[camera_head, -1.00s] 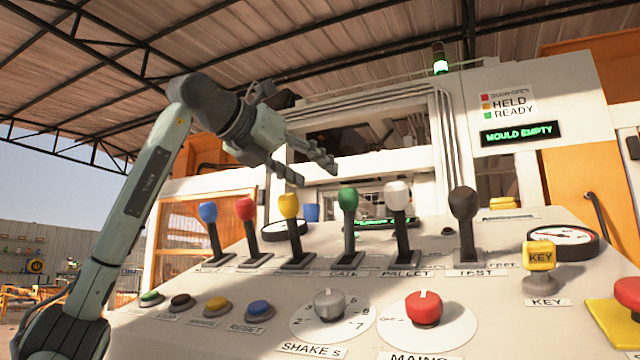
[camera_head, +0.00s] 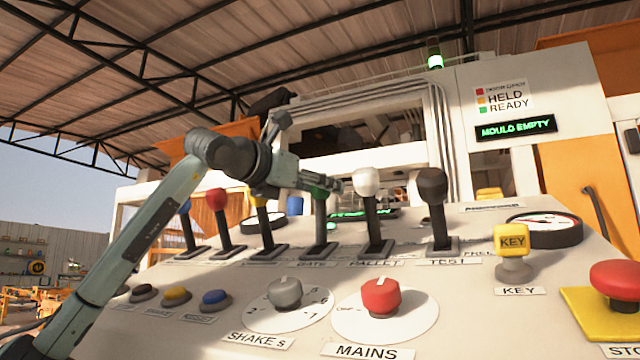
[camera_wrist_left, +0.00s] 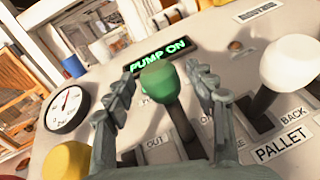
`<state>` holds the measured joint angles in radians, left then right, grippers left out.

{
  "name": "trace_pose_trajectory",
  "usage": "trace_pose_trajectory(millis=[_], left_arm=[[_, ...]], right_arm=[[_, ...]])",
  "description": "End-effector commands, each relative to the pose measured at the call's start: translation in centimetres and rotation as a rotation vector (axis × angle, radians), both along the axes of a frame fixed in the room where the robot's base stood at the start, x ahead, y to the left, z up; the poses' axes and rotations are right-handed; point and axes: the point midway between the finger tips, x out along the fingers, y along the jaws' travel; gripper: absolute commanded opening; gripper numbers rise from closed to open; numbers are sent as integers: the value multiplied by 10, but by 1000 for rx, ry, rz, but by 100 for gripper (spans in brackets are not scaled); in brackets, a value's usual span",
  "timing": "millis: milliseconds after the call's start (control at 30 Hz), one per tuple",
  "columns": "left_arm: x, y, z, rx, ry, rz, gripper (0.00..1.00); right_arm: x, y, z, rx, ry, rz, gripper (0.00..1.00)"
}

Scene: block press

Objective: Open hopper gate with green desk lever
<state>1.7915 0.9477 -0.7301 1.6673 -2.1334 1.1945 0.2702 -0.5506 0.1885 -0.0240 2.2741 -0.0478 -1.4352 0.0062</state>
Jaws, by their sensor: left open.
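The green lever (camera_head: 320,222) stands upright in its slot above the GATE label in the head view, with its knob partly hidden by my gripper. My left gripper (camera_head: 325,190) is at the height of the green knob. In the left wrist view the green knob (camera_wrist_left: 160,78) lies between the two spread fingers of my left gripper (camera_wrist_left: 162,100), with gaps seen on both sides. The fingers are open and do not visibly touch it. My right gripper is not in view.
The white PALLET lever (camera_head: 367,183) stands close on the right, and the yellow lever (camera_head: 262,215) on the left. A black TEST lever (camera_head: 432,186) is further right. The mould display (camera_head: 516,129) reads MOULD EMPTY. A screen behind the levers (camera_wrist_left: 160,56) reads PUMP ON.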

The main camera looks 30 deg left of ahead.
Motion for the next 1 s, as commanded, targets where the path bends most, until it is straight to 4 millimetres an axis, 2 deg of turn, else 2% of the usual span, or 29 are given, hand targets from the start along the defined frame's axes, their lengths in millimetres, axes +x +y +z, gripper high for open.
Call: trace_pose_trajectory(millis=[100,367,833,1000], left_arm=[[8,-1,0,0,2,-1,56],[10,-2,-1,0,1,0,56],[10,-1,0,0,1,0,0],[10,-1,0,0,1,0,0]], right_arm=[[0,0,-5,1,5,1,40],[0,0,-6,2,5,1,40],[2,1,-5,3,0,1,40],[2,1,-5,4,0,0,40]])
